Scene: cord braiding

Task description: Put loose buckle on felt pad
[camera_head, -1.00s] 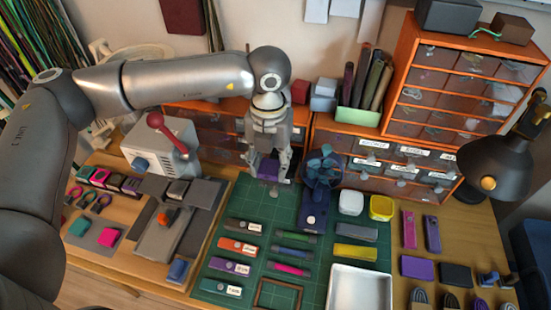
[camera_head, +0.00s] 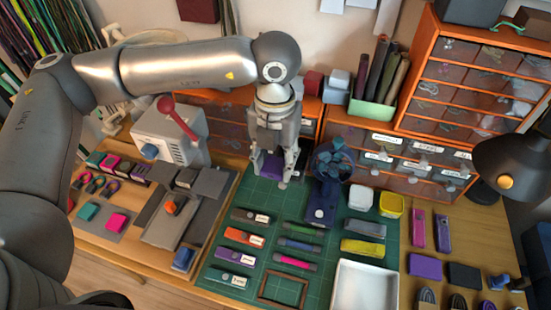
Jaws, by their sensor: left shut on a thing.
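My left gripper (camera_head: 273,176) points down over the back left edge of the green cutting mat. It is shut on a small purple piece (camera_head: 270,163), partly hidden by the fingers; I cannot tell for sure that it is the loose buckle. A grey pad (camera_head: 98,227), which looks like felt, lies at the front left of the table, with a teal piece (camera_head: 88,211) and a pink piece (camera_head: 117,221) on it. The gripper is well to the right of this pad and behind it. My right gripper is not in view.
A grey machine with a red lever (camera_head: 176,118) stands left of the gripper. A small blue fan (camera_head: 333,160) stands close on its right. Labelled strips lie on the green mat (camera_head: 262,197), near a white tray (camera_head: 366,285). Orange drawers (camera_head: 415,172) line the back.

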